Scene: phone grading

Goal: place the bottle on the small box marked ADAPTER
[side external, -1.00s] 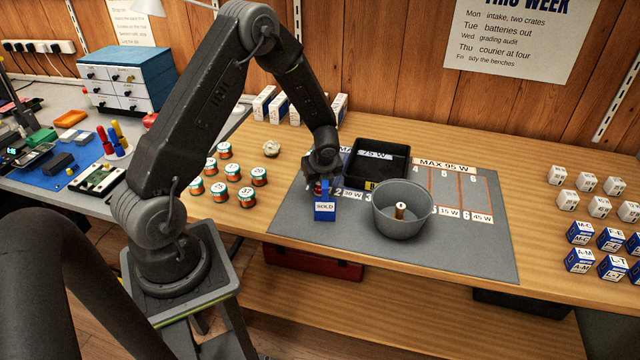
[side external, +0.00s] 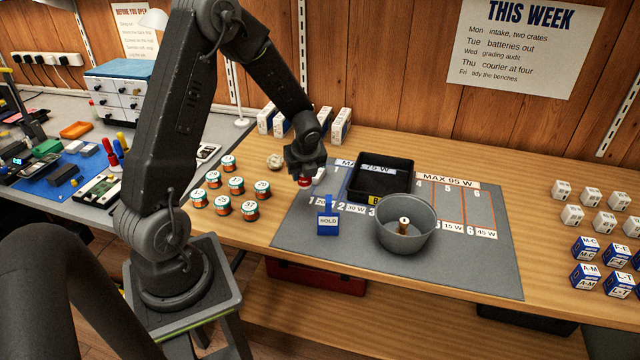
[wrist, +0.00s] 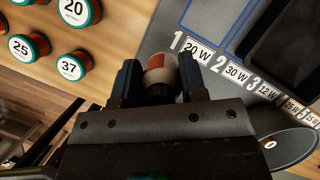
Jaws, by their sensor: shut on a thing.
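My gripper (side external: 306,172) is above the left part of the grey mat, behind the blue SOLD block. In the wrist view its two fingers are shut on a short, rounded thing in white and orange-red with a dark end, which I take for the bottle (wrist: 160,70). Its far end points away from the wrist. In the side view only small red and white parts show under the fingers. Small white boxes (side external: 340,125) stand by the wall behind my gripper; I cannot read ADAPTER on any box.
The blue SOLD block (side external: 328,223), a black tray (side external: 408,188) and a grey pot (side external: 418,238) stand on the grey mat (side external: 450,278). Several numbered orange-green jars (side external: 236,185) stand left of it. White and blue cubes (side external: 586,277) fill the right side. The mat's front is clear.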

